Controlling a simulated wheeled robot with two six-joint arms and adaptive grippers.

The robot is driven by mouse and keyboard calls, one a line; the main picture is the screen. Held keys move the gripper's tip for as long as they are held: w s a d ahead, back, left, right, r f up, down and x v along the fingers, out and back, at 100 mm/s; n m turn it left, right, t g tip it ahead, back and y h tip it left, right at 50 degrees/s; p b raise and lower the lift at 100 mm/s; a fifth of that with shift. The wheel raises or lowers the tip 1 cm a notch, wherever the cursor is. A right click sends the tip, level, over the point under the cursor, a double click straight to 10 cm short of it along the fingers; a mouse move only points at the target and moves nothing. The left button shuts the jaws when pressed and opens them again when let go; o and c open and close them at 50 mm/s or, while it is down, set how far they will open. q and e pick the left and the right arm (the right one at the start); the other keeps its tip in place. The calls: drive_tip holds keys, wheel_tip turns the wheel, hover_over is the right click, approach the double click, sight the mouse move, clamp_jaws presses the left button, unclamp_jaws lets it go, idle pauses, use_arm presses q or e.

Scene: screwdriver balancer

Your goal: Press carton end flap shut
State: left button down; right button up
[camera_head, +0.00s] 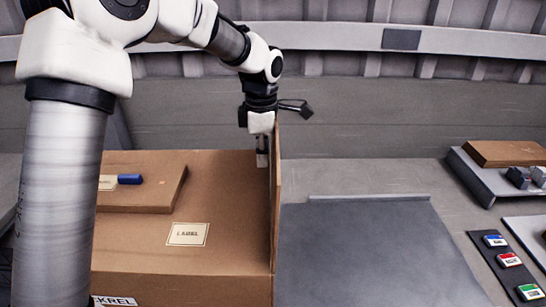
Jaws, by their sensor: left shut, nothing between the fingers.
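A large brown carton (225,270) stands at the lower left, with a pale label (188,234) on its top. A brown end flap (277,190) stands upright along the carton's right edge and rises above its top, seen nearly edge-on. My left gripper (262,158) is shut and empty, pointing down just left of the flap near the carton's far right corner. I cannot tell whether the fingers touch the flap. My right gripper is not in view.
A flat brown board (150,195) with a blue object (130,179) lies on the carton. A grey mat (370,250) right of the carton is bare. A shelf (480,180) with a brown box (505,153) and a dark strip of coloured blocks (509,260) are far right.

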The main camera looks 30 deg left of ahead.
sight(276, 116)
use_arm(q)
drive_tip(key=shift+w+d+r+p, duration=0.1)
drive_tip(key=shift+w+d+p, duration=0.3)
drive_tip(key=shift+d+p, duration=0.3)
drive_tip(key=shift+w+d+p, duration=0.4)
drive_tip(key=shift+d+p, duration=0.15)
drive_tip(key=shift+p, duration=0.25)
wheel_tip(276, 116, up, 7)
drive_tip(key=p, duration=0.7)
drive_tip(key=shift+r, duration=0.1)
drive_tip(key=shift+f, duration=0.2)
idle(2.4)
